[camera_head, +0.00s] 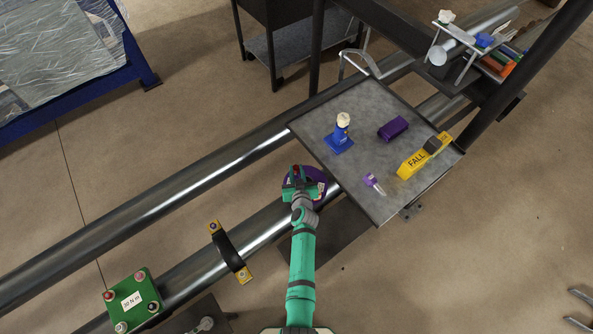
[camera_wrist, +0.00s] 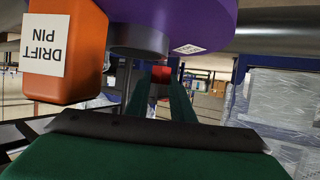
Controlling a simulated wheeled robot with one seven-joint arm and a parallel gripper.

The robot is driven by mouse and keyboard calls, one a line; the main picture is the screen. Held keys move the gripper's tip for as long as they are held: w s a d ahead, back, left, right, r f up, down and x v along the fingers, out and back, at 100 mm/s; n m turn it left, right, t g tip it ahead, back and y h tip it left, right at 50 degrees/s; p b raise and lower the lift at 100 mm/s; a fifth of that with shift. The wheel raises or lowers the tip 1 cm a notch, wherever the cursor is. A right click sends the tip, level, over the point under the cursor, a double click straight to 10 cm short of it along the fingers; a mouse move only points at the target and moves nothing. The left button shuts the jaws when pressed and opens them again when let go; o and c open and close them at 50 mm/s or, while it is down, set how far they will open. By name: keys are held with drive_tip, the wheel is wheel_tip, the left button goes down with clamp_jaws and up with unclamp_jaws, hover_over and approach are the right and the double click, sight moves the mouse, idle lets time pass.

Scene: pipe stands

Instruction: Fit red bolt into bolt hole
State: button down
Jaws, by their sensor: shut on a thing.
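My gripper (camera_head: 300,185) is over the near pipe, in front of a round purple part (camera_head: 319,178). In the wrist view my gripper (camera_wrist: 162,92) has its green fingers close together on a small red piece, the red bolt (camera_wrist: 160,73). The bolt sits just beneath a grey cylindrical part (camera_wrist: 140,38) of the large purple part (camera_wrist: 195,18). I cannot tell whether the bolt touches it. No bolt hole is clearly visible; the gripper and purple part may hide it.
An orange block labelled DRIFT PIN (camera_wrist: 65,50) is close at the left in the wrist view. A grey table (camera_head: 365,120) right of my gripper bears a blue stand (camera_head: 340,140), a purple box (camera_head: 393,128) and a yellow FALL item (camera_head: 420,158). A green plate (camera_head: 132,300) is lower left.

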drive_tip(key=shift+f, duration=0.25)
drive_tip(key=shift+r, duration=0.15)
drive_tip(key=shift+r, duration=0.45)
idle(0.7)
drive_tip(key=shift+f, duration=0.65)
idle(0.5)
drive_tip(key=shift+r, duration=0.15)
drive_tip(key=shift+r, duration=0.45)
